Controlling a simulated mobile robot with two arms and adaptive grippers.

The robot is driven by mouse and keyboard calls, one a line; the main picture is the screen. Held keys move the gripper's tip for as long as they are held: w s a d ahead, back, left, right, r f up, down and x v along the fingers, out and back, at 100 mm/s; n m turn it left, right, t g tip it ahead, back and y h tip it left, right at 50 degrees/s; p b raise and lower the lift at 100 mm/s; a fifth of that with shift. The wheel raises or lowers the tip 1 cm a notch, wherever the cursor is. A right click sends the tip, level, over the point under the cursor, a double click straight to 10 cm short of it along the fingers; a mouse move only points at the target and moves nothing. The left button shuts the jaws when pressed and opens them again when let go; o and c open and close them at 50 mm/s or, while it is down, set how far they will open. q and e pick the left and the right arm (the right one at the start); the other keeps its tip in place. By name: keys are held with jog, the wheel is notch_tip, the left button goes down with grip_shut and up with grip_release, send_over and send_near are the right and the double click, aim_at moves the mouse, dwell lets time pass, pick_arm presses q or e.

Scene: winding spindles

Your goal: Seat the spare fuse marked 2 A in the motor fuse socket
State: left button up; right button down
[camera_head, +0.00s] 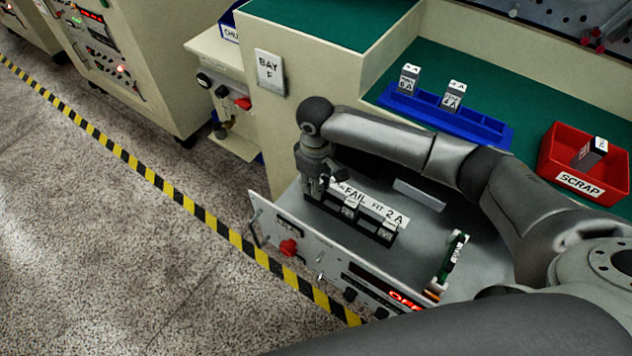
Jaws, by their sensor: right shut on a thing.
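My right gripper (318,186) points down at the left end of a black fuse holder row (368,228) on the grey drawer-like unit. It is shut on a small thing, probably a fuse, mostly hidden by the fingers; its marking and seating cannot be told. Two white-topped fuses (351,204) (389,228) stand in the row to its right. A label strip (380,207) behind reads "FAIL FIT 2 A". A spare fuse marked 2 A (454,96) and one that seems marked 5 A (409,79) stand in the blue tray (480,129). My left gripper is not in view.
A red SCRAP bin (555,180) at the right holds a dark fuse (590,152). The unit's front panel (320,262) has a red knob (288,247) and a red-lit display. A green upright board (453,257) stands to the right. My right arm spans above the unit.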

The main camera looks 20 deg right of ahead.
jog(key=shift+f, duration=0.15)
jog(key=c, duration=1.3)
grip_release()
jog(key=shift+o, duration=0.2)
notch_tip(320, 180, up, 12)
jog(key=shift+r, duration=0.2)
